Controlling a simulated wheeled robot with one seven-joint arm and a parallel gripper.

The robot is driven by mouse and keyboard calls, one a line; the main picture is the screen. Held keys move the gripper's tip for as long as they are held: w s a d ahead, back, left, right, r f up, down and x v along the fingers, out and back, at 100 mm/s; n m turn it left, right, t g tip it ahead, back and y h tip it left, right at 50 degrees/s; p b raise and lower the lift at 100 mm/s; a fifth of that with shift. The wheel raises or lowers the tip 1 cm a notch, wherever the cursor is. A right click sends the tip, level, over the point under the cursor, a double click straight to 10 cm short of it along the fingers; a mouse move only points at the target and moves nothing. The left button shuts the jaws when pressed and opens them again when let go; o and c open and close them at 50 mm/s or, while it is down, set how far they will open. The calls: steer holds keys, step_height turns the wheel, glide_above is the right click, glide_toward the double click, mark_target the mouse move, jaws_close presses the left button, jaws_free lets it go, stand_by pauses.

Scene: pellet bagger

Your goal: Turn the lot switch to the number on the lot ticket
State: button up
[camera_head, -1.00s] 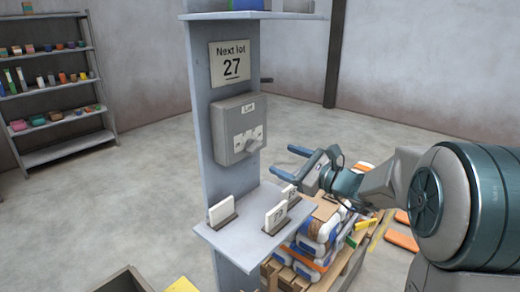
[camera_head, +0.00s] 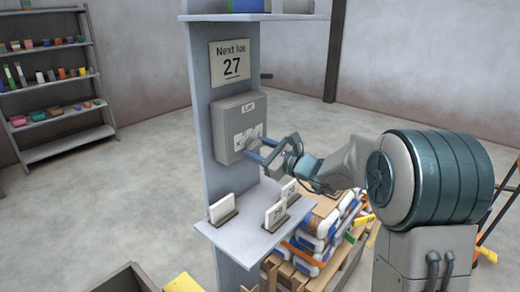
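The lot switch is a grey box (camera_head: 231,117) labelled "Lot" on a grey column, with a white marked plate on its front. Its knob (camera_head: 252,144) is partly hidden by my gripper, so its pointing direction cannot be read. My gripper (camera_head: 257,149) is at the knob, its blue fingers spread with one above and one below it; whether they touch it cannot be told. A sign (camera_head: 230,62) above the box reads "Next lot 27". White cards stand in holders on the shelf below: one at left (camera_head: 222,208), one in front (camera_head: 276,214), one behind (camera_head: 289,190). Their marks are too small to read surely.
The small shelf (camera_head: 238,238) juts out below the switch, under my gripper. A pallet (camera_head: 320,280) stacked with bags stands behind it at right. A stocked rack (camera_head: 60,85) is far left. Open floor lies between rack and column.

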steer(key=c, duration=0.3)
steer(key=shift+f+b, duration=0.15)
steer(key=shift+b, duration=0.4)
steer(key=shift+w+d+r+n+b, duration=0.15)
steer(key=shift+n+b, duration=4.3)
steer(key=shift+b, duration=2.8)
steer(key=shift+s+a+r+n+b, duration=0.15)
steer(key=shift+n+b, duration=4.3)
steer(key=shift+b, duration=2.8)
steer(key=shift+w, duration=0.1)
steer(key=o, duration=1)
steer(key=shift+d+r, duration=0.1)
steer(key=shift+r, duration=0.05)
